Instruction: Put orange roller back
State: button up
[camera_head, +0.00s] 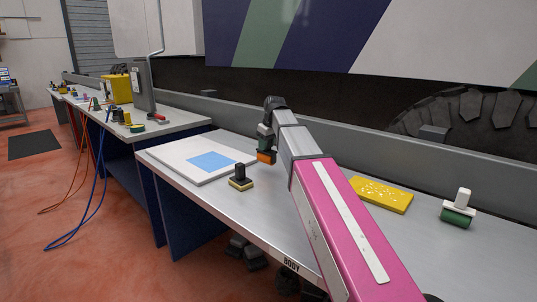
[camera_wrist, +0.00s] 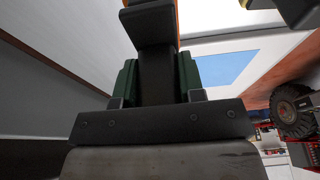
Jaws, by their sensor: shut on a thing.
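The orange roller (camera_head: 266,157) hangs below my gripper (camera_head: 266,137), near the back edge of the white board with a blue square. My gripper is shut on it. In the wrist view my gripper (camera_wrist: 157,85) shows two dark green fingers on either side of the roller's black handle (camera_wrist: 155,60). The orange part is mostly hidden behind the handle there. I cannot tell how far the roller is above the surface.
The white board (camera_head: 165,152) lies at the table's left end. A black-handled block with a yellow base (camera_head: 240,178) stands in front. A yellow speckled slab (camera_head: 380,195) and a green roller with white handle (camera_head: 458,212) lie right of my arm. Another bench (camera_head: 150,115) stands behind left.

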aim_at(269, 153)
jog(key=shift+w+d+f, duration=0.25)
jog(key=shift+d+f, duration=0.05)
jog(key=shift+d, duration=0.2)
jog(key=shift+f, duration=1.8)
jog(key=shift+f, duration=0.15)
jog(key=o, duration=1.1)
jog(key=shift+o, duration=0.2)
